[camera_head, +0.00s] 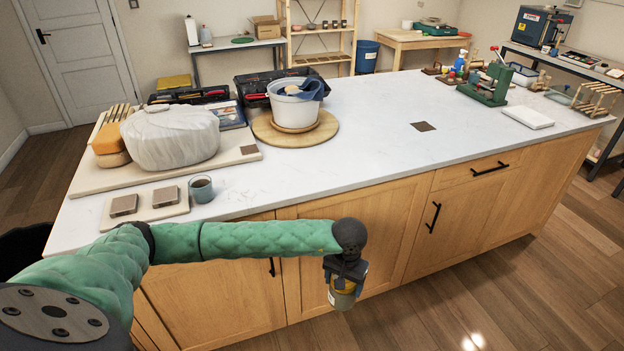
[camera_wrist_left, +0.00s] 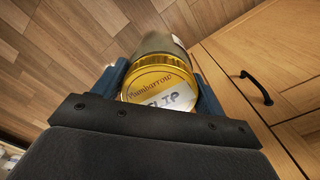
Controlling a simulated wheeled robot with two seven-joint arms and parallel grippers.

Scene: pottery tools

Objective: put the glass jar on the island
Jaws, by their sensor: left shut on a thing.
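The glass jar (camera_head: 342,296) has a gold lid and hangs in my left gripper (camera_head: 344,280), in front of the island's wooden cabinet doors and below its top. In the left wrist view the jar's gold lid (camera_wrist_left: 162,82) carries a white label reading "SLIP", and the two blue fingers of the left gripper (camera_wrist_left: 160,88) close on it from both sides. The island (camera_head: 360,150) has a white marble top, with the jar outside its front edge. My right gripper is in neither view.
On the island's left stand a wrapped clay lump (camera_head: 170,137), a grey cup (camera_head: 201,189) and a white bucket (camera_head: 294,108) on a round board. A green press (camera_head: 487,85) and a white slab (camera_head: 528,117) are at the right. The middle top is mostly clear around a small brown tile (camera_head: 423,127).

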